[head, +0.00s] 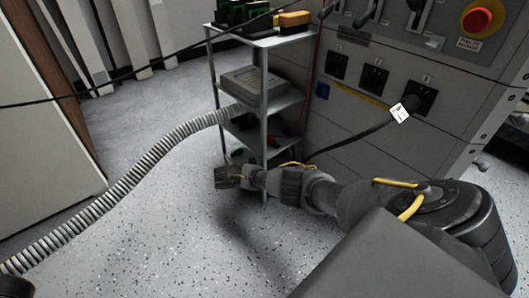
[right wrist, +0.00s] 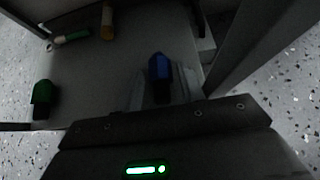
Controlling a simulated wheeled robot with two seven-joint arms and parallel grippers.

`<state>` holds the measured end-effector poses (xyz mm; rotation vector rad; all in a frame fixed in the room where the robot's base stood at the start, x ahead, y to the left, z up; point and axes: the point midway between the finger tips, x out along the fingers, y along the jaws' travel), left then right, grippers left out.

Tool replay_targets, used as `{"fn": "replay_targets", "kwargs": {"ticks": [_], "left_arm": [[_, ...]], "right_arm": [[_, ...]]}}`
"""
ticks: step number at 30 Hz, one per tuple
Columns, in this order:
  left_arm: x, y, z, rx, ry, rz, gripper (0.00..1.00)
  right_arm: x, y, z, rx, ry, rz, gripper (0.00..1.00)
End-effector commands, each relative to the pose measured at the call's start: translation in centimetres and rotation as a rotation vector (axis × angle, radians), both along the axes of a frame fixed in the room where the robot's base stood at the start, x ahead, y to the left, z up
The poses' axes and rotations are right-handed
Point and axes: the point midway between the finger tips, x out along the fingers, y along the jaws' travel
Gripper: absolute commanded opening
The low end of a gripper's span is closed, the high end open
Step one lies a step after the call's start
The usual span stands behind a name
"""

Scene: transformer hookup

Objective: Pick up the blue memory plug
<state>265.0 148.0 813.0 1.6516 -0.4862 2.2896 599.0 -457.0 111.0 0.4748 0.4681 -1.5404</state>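The blue memory plug (right wrist: 160,68) shows in the right wrist view, blue at the far end and dark at the near end, over a grey shelf surface (right wrist: 110,75). My right gripper (right wrist: 162,88) is at the plug, with a grey finger on either side of its dark end. I cannot tell whether the fingers press on it. In the head view my right gripper (head: 228,177) is low beside the metal shelf rack (head: 268,145), and the plug cannot be made out there.
A rack post (right wrist: 240,45) stands close right. A ribbed hose (head: 130,180) crosses the floor to a grey box (head: 252,84) on the rack.

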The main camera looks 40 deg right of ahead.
Motion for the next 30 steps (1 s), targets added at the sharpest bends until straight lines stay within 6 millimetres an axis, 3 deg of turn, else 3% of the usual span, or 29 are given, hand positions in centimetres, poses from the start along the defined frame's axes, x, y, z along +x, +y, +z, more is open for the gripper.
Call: {"fn": "replay_targets", "kwargs": {"ticks": [7,16,25,30], "left_arm": [[0.0,0.0,-0.1,0.000,-0.001,0.000,0.36],[0.0,0.0,-0.1,-0.001,0.000,0.000,0.36],[0.0,0.0,0.2,0.000,0.000,-0.001,0.36],[0.0,-0.1,1.5,0.004,-0.001,-0.001,0.36]], "right_arm": [[0.0,-0.2,0.0,0.000,-0.001,-0.001,0.39],[0.0,-0.2,0.0,0.000,-0.001,-0.001,0.03],[0.0,-0.2,0.2,0.000,-0.001,-0.001,0.03],[0.1,-0.2,1.1,-0.001,-0.002,0.000,0.03]]}}
